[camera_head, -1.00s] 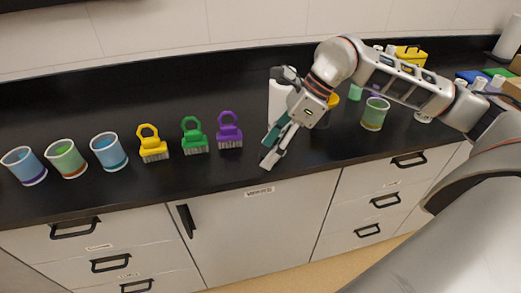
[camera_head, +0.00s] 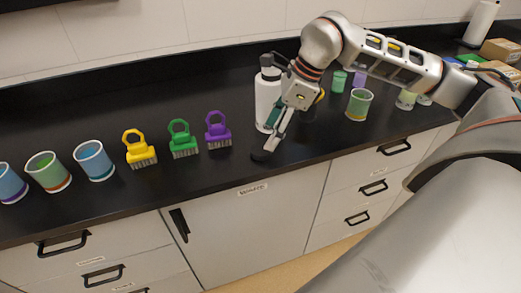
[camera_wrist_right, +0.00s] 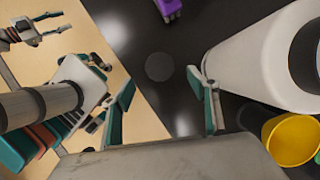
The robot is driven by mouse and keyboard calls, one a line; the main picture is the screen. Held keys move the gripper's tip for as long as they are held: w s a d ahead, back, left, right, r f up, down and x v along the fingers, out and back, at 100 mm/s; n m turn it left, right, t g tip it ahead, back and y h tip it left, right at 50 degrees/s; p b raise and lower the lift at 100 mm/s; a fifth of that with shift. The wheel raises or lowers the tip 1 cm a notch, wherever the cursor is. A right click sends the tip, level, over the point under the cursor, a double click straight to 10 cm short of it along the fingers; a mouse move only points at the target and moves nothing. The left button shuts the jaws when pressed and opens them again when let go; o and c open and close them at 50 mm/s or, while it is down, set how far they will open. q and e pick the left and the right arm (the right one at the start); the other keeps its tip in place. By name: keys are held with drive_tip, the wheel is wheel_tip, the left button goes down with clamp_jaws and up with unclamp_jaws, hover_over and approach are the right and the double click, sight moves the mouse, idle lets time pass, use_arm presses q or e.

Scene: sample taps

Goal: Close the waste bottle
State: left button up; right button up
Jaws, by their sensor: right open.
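A white bottle with a black top (camera_head: 267,98) stands upright on the black counter, partly behind my right gripper. In the right wrist view the bottle (camera_wrist_right: 258,58) is at the right, close beside one finger. A flat dark disc like a cap (camera_head: 259,156) lies on the counter near its front edge. In the right wrist view the dark disc (camera_wrist_right: 159,67) shows between the fingers, beyond their tips. My right gripper (camera_head: 268,146) is open and empty, pointing down just above the disc. My left gripper (camera_wrist_right: 62,22) shows small in the right wrist view, its fingers apart, over the floor.
Purple (camera_head: 218,131), green (camera_head: 183,140) and yellow (camera_head: 139,150) brushes stand left of the bottle, with several cups (camera_head: 95,160) further left. A yellow container (camera_wrist_right: 293,136) is close by the bottle.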

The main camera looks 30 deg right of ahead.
sight(261, 149)
drive_tip(key=shift+w+a+f, duration=0.15)
drive_tip(key=shift+f, duration=0.15)
drive_tip(key=shift+x, duration=2.65)
drive_tip(key=c, duration=0.8)
